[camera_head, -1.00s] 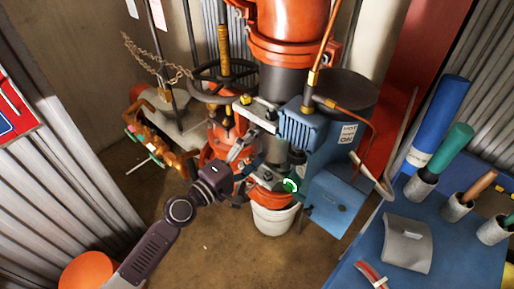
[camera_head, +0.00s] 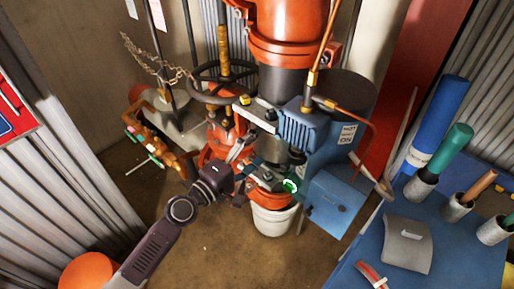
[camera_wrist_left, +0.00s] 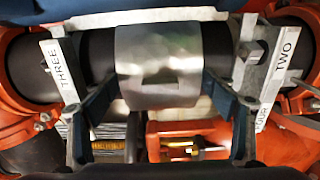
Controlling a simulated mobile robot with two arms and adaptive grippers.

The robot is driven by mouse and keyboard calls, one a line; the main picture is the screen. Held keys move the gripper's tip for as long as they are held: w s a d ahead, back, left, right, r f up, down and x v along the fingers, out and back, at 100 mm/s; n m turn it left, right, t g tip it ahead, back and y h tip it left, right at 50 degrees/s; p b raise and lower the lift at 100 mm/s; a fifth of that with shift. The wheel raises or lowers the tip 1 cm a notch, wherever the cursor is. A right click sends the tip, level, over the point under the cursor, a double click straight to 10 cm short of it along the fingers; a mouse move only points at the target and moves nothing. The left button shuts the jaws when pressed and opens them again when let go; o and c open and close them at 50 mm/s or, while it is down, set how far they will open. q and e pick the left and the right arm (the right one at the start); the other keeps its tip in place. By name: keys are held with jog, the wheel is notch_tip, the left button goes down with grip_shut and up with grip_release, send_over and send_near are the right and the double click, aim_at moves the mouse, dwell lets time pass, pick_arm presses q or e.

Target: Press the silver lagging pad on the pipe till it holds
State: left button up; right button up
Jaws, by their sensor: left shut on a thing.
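The silver lagging pad (camera_wrist_left: 160,50) lies against the dark pipe (camera_wrist_left: 98,55) in the left wrist view, between a bracket marked THREE (camera_wrist_left: 62,65) and one marked TWO (camera_wrist_left: 285,52). My right gripper is not in view.
Another grey curved pad (camera_head: 407,243) lies on the blue table (camera_head: 460,255), near several upright handles in grey holders. A white bucket (camera_head: 272,222) stands below the pipework. A blue housing (camera_head: 318,145) and a handwheel (camera_head: 222,85) are close by. The floor in front is clear.

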pick_arm(q)
jog(key=shift+w+d, duration=0.2)
dwell(0.6)
jog(key=shift+o, duration=0.2)
jog(key=o, duration=1.1)
jog(key=shift+s+a+f, duration=0.1)
jog(key=shift+s+a, duration=0.3)
jog(key=v, duration=1.1)
